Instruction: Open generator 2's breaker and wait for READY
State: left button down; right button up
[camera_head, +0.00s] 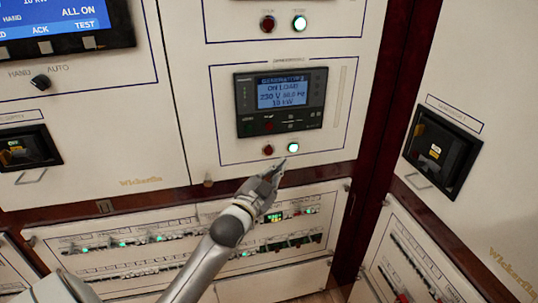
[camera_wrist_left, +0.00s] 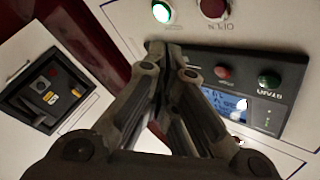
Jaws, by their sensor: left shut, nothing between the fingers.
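The generator 2 controller (camera_head: 281,101) is a dark panel whose blue screen (camera_head: 283,93) reads ON LOAD, 230 V, 50.0 Hz, 10 kW. Below it are an unlit dark red button (camera_head: 268,150) and a green-lit button (camera_head: 293,147). My left gripper (camera_head: 274,170) is shut and empty, with its tips just below these two buttons; I cannot tell if they touch the panel. The left wrist view is upside down and shows the green-lit button (camera_wrist_left: 161,12), the red button (camera_wrist_left: 213,8) and the controller (camera_wrist_left: 280,75) beyond the shut fingers (camera_wrist_left: 163,47). My right gripper is out of view.
Another red and green button pair (camera_head: 283,23) sits above the controller. A black breaker unit (camera_head: 442,150) is on the right-hand panel, another (camera_head: 30,148) at far left. An ALL ON screen (camera_head: 65,20) is at top left. Rows of small breakers (camera_head: 130,240) lie below.

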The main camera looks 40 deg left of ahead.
aim_at(269, 151)
pick_arm(q)
jog(key=shift+w+a+b, duration=0.5)
jog(key=shift+w+a, duration=1.25)
jog(key=shift+a, duration=0.3)
jog(key=shift+w+a, duration=0.25)
jog(key=shift+a, duration=0.05)
jog(key=shift+w+a, duration=0.25)
jog(key=shift+a, duration=0.05)
dwell(0.7)
dwell(0.3)
jog(key=shift+s+d+p, duration=0.55)
jog(key=shift+d+p, duration=0.05)
